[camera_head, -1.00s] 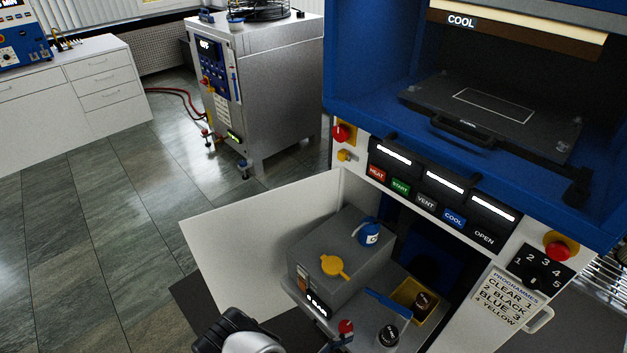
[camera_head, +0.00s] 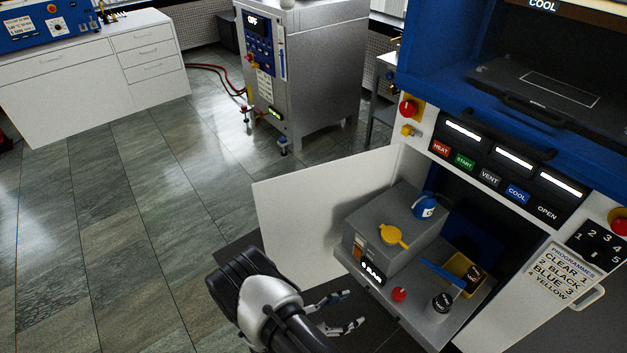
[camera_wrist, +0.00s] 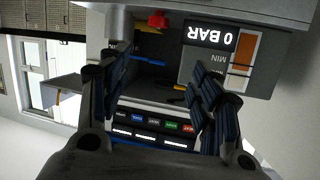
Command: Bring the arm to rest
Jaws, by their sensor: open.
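My gripper (camera_head: 345,312) is at the lower middle of the head view, in front of the open cabinet under the blue press. Its fingers are apart with nothing between them. In the wrist view my gripper (camera_wrist: 160,95) shows both dark fingers spread wide. The picture there is upside down, and a grey unit with a "0 BAR" display (camera_wrist: 222,40) is beyond the right finger. My gripper is apart from the grey pull-out shelf (camera_head: 425,318).
On the shelf are a grey box with a yellow handle (camera_head: 393,235), a red knob (camera_head: 399,294), a black-capped jar (camera_head: 441,303) and a yellow tray (camera_head: 462,268). Tiled floor (camera_head: 130,240) at left is clear.

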